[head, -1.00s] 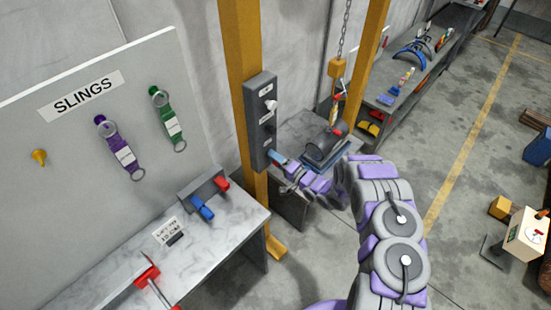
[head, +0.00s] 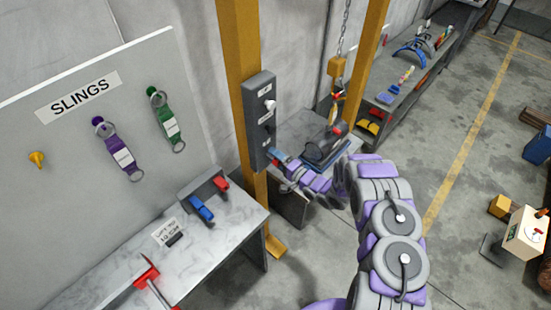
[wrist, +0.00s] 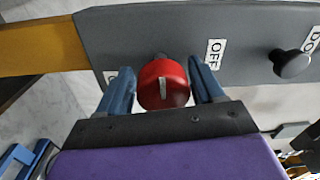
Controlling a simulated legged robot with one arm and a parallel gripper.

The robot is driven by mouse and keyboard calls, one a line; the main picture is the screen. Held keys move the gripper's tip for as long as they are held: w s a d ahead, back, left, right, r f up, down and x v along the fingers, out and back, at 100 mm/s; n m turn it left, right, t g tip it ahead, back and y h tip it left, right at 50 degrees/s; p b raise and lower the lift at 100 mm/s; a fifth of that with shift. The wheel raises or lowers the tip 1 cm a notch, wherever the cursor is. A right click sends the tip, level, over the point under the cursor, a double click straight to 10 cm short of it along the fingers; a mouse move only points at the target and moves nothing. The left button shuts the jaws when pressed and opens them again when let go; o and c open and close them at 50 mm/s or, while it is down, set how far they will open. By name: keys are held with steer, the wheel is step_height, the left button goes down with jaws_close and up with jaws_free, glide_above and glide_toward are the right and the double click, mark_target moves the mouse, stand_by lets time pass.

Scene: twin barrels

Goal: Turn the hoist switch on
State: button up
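The grey hoist control panel (head: 262,120) is fixed to a yellow post. In the wrist view its face (wrist: 235,30) carries a red round switch (wrist: 162,85) with a white mark line. The line runs roughly up and down in the picture. An "OFF" label (wrist: 212,54) is right of the switch; another label (wrist: 113,76) to the left is mostly hidden by a finger. My gripper (wrist: 161,80) has one blue finger on each side of the switch, with narrow gaps visible, so it looks open around it. In the head view my gripper (head: 277,156) is at the panel's lower end.
A black knob (wrist: 291,64) sits farther right on the panel, beside a partly cut-off label. A hoist hook (head: 338,68) hangs on a chain right of the post, above a small table (head: 300,128). A marble-topped bench (head: 215,245) is at lower left.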

steer(key=shift+o, duration=0.3)
steer(key=shift+s+r, duration=0.1)
steer(key=shift+s, duration=0.1)
steer(key=shift+d, duration=0.1)
steer(key=b+v, duration=0.1)
steer(key=v, duration=1.6)
steer(key=shift+b, duration=0.35)
steer(key=shift+d, duration=0.15)
